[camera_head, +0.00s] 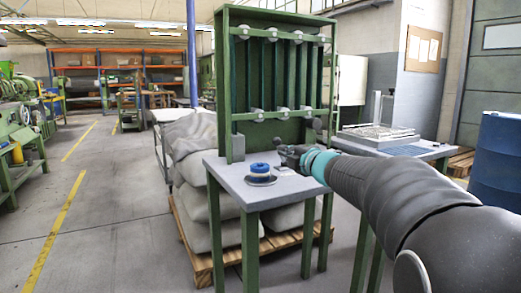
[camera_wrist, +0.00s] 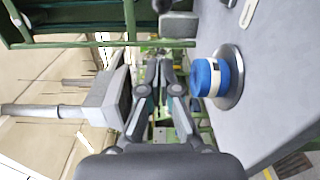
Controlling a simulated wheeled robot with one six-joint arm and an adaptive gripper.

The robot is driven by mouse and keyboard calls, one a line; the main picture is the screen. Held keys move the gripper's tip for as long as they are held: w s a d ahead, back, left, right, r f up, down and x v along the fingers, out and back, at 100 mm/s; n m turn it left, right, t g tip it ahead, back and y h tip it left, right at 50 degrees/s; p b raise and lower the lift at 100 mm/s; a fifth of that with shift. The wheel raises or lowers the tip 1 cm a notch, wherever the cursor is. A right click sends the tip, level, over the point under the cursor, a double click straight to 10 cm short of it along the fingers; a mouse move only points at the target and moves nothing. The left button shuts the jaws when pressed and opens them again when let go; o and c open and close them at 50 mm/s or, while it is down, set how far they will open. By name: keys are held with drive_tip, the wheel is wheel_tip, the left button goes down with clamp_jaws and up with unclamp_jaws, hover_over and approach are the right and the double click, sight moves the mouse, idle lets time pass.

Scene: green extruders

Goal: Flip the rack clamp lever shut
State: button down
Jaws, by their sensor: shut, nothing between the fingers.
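A dark round knob (camera_head: 317,124) stands up just behind my gripper (camera_head: 283,155) in the head view; it looks like the end of the clamp lever. In the wrist view the knob (camera_wrist: 162,5) is at the top edge, by a grey block (camera_wrist: 179,26), partly cut off. I cannot make out the lever's full shape. My gripper (camera_wrist: 160,68) is shut and empty, held low over the grey table (camera_head: 228,182), apart from the knob. The green rack (camera_head: 226,75) with several light round fittings rises behind the table.
A blue-and-white spool (camera_head: 260,170) on a metal disc stands on the table, close beside my gripper; it also shows in the wrist view (camera_wrist: 209,77). A grey box (camera_head: 236,148) stands by the rack's left foot. Sacks (camera_head: 192,185) lie on a pallet behind.

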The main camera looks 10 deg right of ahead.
drive_tip(key=shift+w+a+f+n+g+y, duration=0.25)
drive_tip(key=shift+w+a+f+n+y, duration=0.1)
drive_tip(key=shift+n+y, duration=0.3)
drive_tip(key=shift+w+a+f+n+g+y, duration=0.25)
drive_tip(key=shift+w+f+n+y, duration=0.15)
drive_tip(key=shift+n, duration=0.45)
drive_tip(key=shift+r, duration=0.1)
drive_tip(key=shift+w+a, duration=0.1)
drive_tip(key=shift+w, duration=0.1)
drive_tip(key=x, duration=0.9)
drive_tip(key=shift+w+a+p, duration=0.2)
drive_tip(key=shift+w+p, duration=0.1)
drive_tip(key=shift+w, duration=0.05)
drive_tip(key=d, duration=0.2)
drive_tip(key=shift+d+r, duration=0.25)
drive_tip(key=shift+d, duration=0.1)
drive_tip(key=shift+d+r, duration=0.1)
drive_tip(key=shift+d, duration=0.6)
drive_tip(key=shift+w+r+p, duration=0.1)
drive_tip(key=shift+p, duration=0.35)
